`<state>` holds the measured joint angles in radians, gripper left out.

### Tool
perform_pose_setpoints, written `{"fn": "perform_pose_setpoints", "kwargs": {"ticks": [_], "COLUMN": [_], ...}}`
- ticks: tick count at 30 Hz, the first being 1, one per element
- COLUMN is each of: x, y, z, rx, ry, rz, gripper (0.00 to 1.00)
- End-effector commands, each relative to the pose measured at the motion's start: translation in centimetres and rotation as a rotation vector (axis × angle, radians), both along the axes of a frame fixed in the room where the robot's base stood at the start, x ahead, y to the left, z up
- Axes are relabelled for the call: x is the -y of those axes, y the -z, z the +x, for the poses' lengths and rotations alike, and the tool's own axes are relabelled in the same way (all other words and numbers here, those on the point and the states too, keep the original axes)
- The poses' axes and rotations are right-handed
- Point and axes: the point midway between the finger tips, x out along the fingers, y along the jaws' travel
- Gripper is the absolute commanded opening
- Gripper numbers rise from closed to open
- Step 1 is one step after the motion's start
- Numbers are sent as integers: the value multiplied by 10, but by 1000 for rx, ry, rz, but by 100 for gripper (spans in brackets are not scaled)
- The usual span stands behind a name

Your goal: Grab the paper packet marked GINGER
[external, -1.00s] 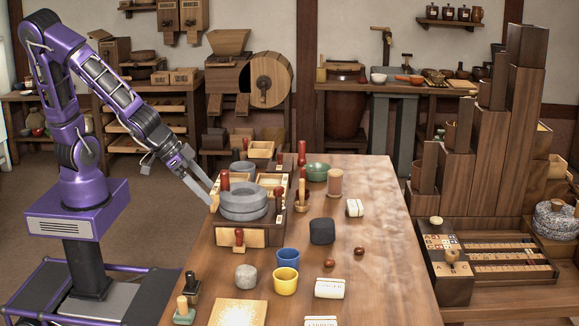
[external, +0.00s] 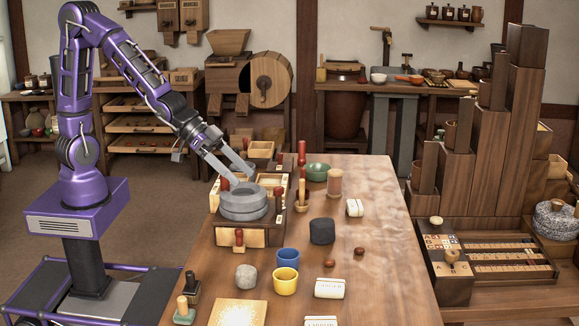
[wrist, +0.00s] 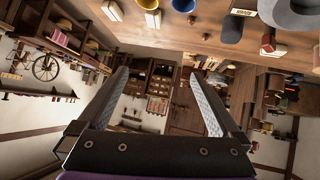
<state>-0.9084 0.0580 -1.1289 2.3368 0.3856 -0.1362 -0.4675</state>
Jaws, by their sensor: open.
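Several white paper packets lie on the wooden table. One packet (external: 330,289), near the front beside the yellow cup, has dark lettering that may read GINGER, though it is too small to be sure. Another packet (external: 321,322) is cut off by the bottom edge, and a third packet (external: 354,208) lies farther back, its label unreadable. My gripper (external: 238,177) is open and empty above the grey quern stone, well behind and left of the front packets. In the wrist view my open fingers (wrist: 158,73) have nothing between them, and pale packets (wrist: 113,10) show near the top edge.
The grey quern (external: 243,203) stands in a wooden box with red-handled drawers under my gripper. A blue cup (external: 288,258), yellow cup (external: 286,281), dark block (external: 322,231) and grey stone (external: 246,276) stand on the table (external: 385,270). Its right side is mostly clear.

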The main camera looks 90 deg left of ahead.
Motion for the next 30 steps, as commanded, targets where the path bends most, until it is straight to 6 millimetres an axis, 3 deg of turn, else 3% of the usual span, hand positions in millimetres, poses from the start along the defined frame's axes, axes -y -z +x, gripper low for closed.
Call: {"fn": "perform_pose_setpoints", "kwargs": {"ticks": [8,15,21,30], "x": [28,45,54,57], "y": [17,72,121,148], "z": [39,67,79,90], "rx": [80,126,167,206], "ry": [77,114,148,172], "rz": [-115,-86,14,96], "gripper": [100,100,100,100]}}
